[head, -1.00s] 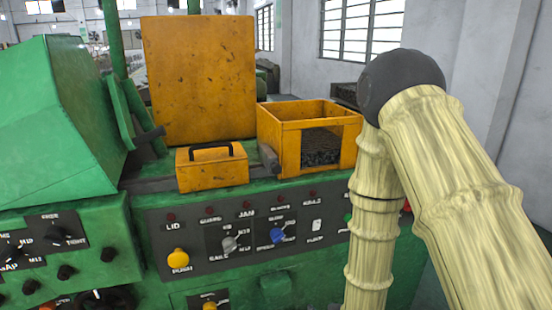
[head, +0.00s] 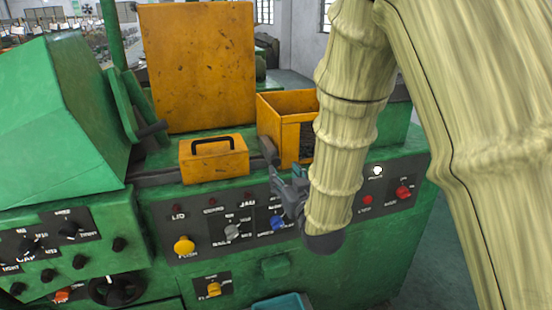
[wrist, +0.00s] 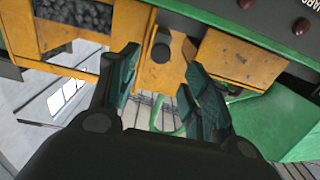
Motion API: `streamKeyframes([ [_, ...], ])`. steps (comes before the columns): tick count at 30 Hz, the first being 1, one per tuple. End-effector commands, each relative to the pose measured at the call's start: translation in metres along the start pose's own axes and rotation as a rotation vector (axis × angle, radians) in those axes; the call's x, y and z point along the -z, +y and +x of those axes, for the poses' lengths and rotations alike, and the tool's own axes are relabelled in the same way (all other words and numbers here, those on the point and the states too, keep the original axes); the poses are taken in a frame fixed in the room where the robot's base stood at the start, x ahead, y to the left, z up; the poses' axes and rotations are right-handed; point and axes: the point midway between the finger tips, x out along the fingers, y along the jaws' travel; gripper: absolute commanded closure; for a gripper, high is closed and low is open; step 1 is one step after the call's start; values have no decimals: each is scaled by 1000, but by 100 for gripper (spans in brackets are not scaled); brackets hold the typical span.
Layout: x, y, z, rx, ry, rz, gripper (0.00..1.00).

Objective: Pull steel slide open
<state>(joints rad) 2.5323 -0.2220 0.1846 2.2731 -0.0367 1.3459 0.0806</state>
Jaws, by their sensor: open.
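A dark steel bar (head: 153,180) runs along the green machine top, behind and under an orange block (head: 213,167) with a black handle (head: 212,143). Its dark end (head: 268,152) shows between the block and the orange bin. I cannot tell which of these parts is the slide. My gripper (head: 288,188) is in front of the machine's panel, below that end and right of the block. In the wrist view my gripper (wrist: 160,78) is open and empty. A dark round end (wrist: 161,50) shows beyond the fingers, with the orange block (wrist: 235,60) to the right.
The open orange bin (head: 283,130) holds dark small parts and is partly hidden by my arm. A tall orange plate (head: 197,65) stands behind. The panel below has a yellow knob (head: 184,245), a blue knob (head: 278,223) and a red switch (head: 403,192). A green hood (head: 65,120) stands left.

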Motion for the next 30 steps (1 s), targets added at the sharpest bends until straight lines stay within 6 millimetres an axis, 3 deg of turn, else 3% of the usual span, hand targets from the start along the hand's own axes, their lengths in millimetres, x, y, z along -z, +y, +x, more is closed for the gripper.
streamKeyframes([
  [9, 3, 0, 52, 0, 0, 0, 52],
  [15, 2, 0, 75, 0, -1, 0, 52],
  [29, 0, 0, 84, -1, -1, 0, 52],
  [30, 0, 0, 84, 0, -1, 0, 57],
])
